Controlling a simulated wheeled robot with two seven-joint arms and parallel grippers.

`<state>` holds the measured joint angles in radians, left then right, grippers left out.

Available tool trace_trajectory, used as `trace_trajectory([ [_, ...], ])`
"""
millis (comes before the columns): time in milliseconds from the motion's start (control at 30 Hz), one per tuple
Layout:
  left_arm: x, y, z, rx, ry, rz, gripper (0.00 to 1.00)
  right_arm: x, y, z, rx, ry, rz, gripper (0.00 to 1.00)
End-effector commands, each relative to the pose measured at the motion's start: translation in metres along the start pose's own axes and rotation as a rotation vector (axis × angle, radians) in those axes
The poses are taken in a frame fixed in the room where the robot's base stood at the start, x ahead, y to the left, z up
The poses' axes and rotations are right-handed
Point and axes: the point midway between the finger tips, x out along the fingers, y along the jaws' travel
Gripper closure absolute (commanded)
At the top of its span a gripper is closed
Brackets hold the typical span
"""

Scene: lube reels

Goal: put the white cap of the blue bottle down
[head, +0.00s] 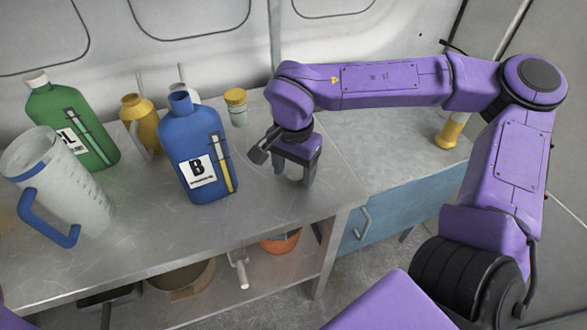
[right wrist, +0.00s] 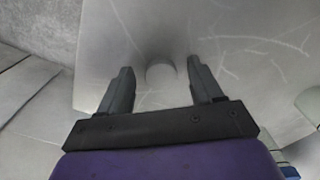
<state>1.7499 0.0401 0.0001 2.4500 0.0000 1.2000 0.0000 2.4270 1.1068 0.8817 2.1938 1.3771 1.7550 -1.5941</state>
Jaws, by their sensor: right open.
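The blue bottle (head: 197,150), labelled B, stands upright on the metal bench with its neck open and uncapped. My right gripper (head: 296,178) points down at the bench top, to the right of the bottle. Its two fingers (right wrist: 158,90) are apart. In the right wrist view the white cap (right wrist: 161,74) shows on the bench between and just beyond the fingertips, with a gap on each side. In the head view I cannot make out the cap; the gripper seems to hide it. My left gripper is not in view.
A green bottle (head: 73,128) with a white cap, a clear jug (head: 68,180) with a blue handle, and a yellow container (head: 136,112) stand at the left. A small yellow-lidded jar (head: 236,107) stands behind the blue bottle. The bench top (head: 262,200) is clear near its front edge.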

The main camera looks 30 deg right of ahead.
Motion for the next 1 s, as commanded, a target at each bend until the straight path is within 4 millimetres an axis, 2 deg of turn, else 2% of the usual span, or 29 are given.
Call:
trace_trajectory([
  [133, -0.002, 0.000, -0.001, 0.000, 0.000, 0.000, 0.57, -0.024, -0.001, -0.001, 0.002, 0.002, -0.005, 0.35],
  [300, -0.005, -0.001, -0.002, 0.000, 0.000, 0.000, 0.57, -0.069, -0.001, 0.000, 0.002, 0.003, -0.006, 0.35],
  [500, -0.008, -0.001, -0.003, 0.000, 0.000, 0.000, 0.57, -0.110, -0.001, 0.000, 0.000, 0.003, -0.003, 0.35],
  [667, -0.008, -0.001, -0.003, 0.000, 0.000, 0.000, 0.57, -0.121, 0.000, 0.000, -0.001, 0.001, 0.000, 0.35],
  [1000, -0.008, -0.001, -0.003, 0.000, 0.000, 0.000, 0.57, -0.122, 0.000, 0.000, -0.001, 0.000, 0.000, 0.35],
])
